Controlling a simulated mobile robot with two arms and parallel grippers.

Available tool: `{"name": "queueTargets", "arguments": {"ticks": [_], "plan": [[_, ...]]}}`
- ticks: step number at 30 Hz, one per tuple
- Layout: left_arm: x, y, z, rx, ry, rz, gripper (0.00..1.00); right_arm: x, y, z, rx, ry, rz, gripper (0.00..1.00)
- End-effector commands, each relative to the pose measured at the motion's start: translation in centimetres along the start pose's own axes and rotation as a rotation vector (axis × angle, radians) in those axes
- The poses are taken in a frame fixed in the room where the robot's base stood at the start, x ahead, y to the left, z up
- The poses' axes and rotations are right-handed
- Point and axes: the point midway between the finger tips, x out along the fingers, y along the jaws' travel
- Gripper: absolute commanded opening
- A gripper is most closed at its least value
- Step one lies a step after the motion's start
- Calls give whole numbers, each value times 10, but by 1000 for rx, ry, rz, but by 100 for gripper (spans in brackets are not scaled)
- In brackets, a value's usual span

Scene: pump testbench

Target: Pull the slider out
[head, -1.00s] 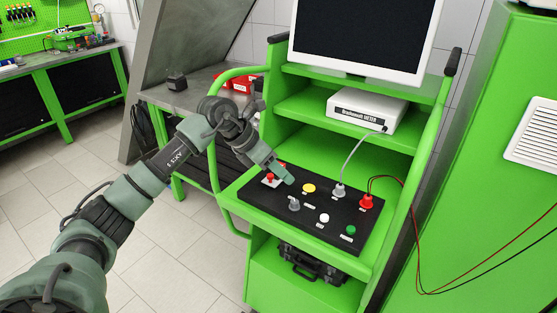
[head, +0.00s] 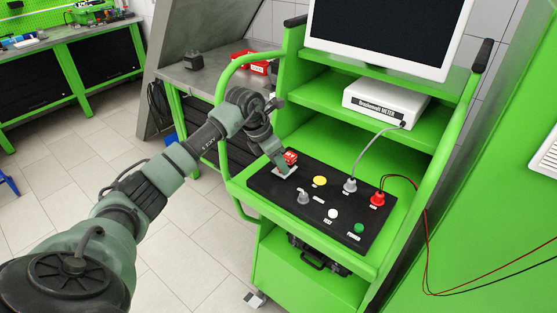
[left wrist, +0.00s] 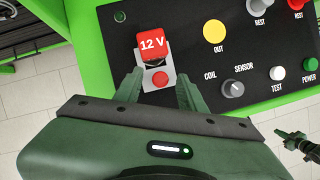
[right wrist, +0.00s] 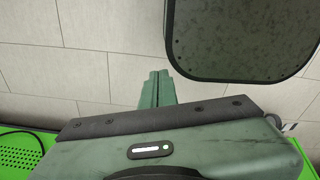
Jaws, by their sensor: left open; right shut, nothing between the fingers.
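No part that I can clearly tell to be a slider shows. The black control panel (head: 268,189) lies on the green cart, with a red cover marked 12 V (left wrist: 151,46) standing raised at its left end. The cover also shows in the head view (head: 291,157). A small red button (left wrist: 160,79) sits on a light plate below it. My left gripper (left wrist: 161,82) is open, its fingers on either side of the plate; contact cannot be told. My right gripper (right wrist: 155,88) is shut and empty, away from the panel, and out of the head view.
The panel also bears a yellow OUT button (left wrist: 215,31), a grey knob (left wrist: 233,88), a white TEST button (left wrist: 277,73) and a green POWER button (left wrist: 309,64). Grey and red plugs with cables stand at its far edge. A monitor (head: 385,35) and white meter (head: 385,103) stand above.

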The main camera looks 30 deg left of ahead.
Motion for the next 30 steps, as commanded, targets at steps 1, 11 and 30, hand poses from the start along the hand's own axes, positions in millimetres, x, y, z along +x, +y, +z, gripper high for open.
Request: {"name": "queueTargets", "arguments": {"ticks": [1, 11, 30], "plan": [[0, 0, 0, 0, 0, 0, 40, 0, 0, -3, 0, 4, 1, 0], [0, 0, 0, 0, -1, 0, 0, 0, -2, 14, -1, -20, -3, 0], [-1, 0, 1, 0, -3, 0, 0, 0, -1, 14, -2, -22, -2, 0]]}}
